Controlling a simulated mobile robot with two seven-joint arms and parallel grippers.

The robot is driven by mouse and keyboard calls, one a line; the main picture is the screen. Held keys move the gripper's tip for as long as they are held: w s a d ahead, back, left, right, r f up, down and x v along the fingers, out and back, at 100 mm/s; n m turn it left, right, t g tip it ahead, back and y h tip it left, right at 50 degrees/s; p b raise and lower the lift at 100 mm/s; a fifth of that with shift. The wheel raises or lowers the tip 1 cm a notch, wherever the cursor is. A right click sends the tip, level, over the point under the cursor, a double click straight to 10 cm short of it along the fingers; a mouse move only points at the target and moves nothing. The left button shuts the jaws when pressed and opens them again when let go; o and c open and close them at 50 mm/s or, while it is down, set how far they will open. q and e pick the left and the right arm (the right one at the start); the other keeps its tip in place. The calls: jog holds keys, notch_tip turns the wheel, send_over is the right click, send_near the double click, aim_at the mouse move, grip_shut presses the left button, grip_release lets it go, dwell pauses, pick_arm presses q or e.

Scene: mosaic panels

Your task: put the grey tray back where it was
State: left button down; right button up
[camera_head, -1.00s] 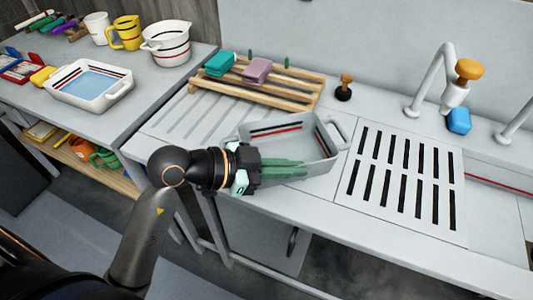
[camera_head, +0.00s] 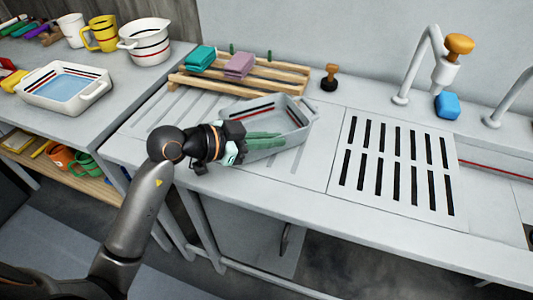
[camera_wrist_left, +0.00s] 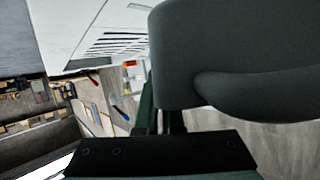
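The grey tray (camera_head: 300,133), with a red and dark stripe inside, is over the ribbed left part of the sink counter, in front of the wooden rack. My left gripper (camera_head: 268,139) is at the tray's near left side, its green fingers close together along the near wall. It appears shut on the tray; the exact grip point is hidden. In the left wrist view the tray (camera_wrist_left: 225,50) fills the upper right as a dark grey rounded shape before the fingers (camera_wrist_left: 160,112). I cannot tell whether its base touches the counter. My right gripper is not in view.
The wooden rack (camera_head: 270,82) behind holds a teal block (camera_head: 201,58) and a mauve block (camera_head: 239,64). A stamp (camera_head: 329,78) stands beside it. The slotted drain (camera_head: 400,165) is to the right. A white tray (camera_head: 100,95) sits on the left counter. Counter front is clear.

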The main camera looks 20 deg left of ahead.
aim_at(267, 152)
pick_arm(q)
jog(key=shift+w+a+f, duration=0.25)
jog(key=shift+a+f, duration=0.05)
jog(key=shift+f, duration=0.15)
jog(key=shift+w+a+f, duration=0.25)
jog(key=shift+f, duration=0.15)
jog(key=f, duration=0.2)
jog(key=f+b, duration=0.1)
jog(key=shift+w+a+f, duration=0.15)
jog(key=shift+a+f, duration=0.05)
jog(key=shift+f, duration=0.15)
jog(key=c, duration=1)
grip_release()
jog(key=shift+f, duration=0.1)
jog(key=shift+c, duration=0.2)
jog(key=v, duration=1.2)
